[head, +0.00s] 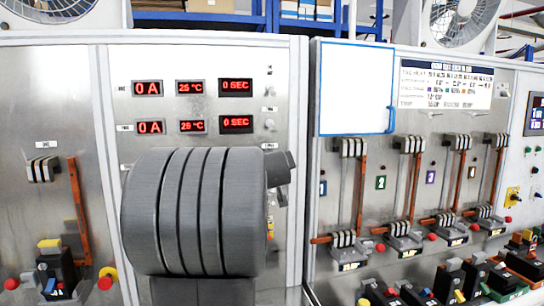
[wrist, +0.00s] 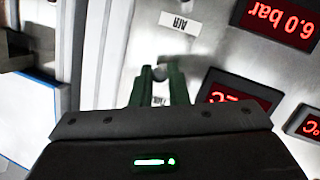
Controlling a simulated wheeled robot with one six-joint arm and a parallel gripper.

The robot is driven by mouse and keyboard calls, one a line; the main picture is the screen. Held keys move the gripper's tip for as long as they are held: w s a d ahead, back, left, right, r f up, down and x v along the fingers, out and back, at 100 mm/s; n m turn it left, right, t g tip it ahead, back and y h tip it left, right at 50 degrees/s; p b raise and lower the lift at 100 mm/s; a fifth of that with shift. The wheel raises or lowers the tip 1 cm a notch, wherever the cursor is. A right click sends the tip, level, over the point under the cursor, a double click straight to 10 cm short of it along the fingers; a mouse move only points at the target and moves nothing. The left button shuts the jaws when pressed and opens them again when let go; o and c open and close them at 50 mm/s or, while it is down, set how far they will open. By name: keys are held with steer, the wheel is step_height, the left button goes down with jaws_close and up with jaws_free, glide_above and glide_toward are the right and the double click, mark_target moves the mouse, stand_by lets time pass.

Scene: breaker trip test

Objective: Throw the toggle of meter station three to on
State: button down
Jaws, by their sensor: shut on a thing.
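In the wrist view my gripper (wrist: 160,75) has two green fingers closed around a small silvery toggle (wrist: 160,72) on the metal panel. A white label reading AIR (wrist: 180,22), upside down, sits beyond it, and a small label shows between the fingers. Whether the toggle is at on or off I cannot tell. In the head view my large grey arm covers the lower middle of the meter panel (head: 120,75) and hides the held toggle. Two other small toggles, an upper one (head: 270,70) and a lower one (head: 270,124), show right of the displays.
Red displays reading 0 A (head: 148,88), 25 °C and 0 SEC fill two rows. A 6.0 bar display (wrist: 278,22) shows in the wrist view. Numbered breaker stations with copper bars (head: 362,180) stand to the right. Emergency buttons and small controls line the bottom.

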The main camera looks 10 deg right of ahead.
steer(key=shift+r+g+p, duration=0.35)
steer(key=shift+g, duration=0.05)
steer(key=shift+w+r+n+g+y+p, duration=0.15)
steer(key=shift+r+n+g, duration=0.2)
steer(key=shift+g, duration=0.75)
steer(key=shift+w+r+n+g+y+p, duration=0.15)
steer(key=shift+r+g, duration=0.3)
steer(key=shift+g, duration=0.65)
steer(key=shift+w+r+n+g+y+p, duration=0.15)
steer(key=shift+r+g, duration=0.25)
steer(key=shift+g, duration=0.7)
steer(key=c, duration=1.4)
jaws_free()
steer(key=shift+c, duration=0.2)
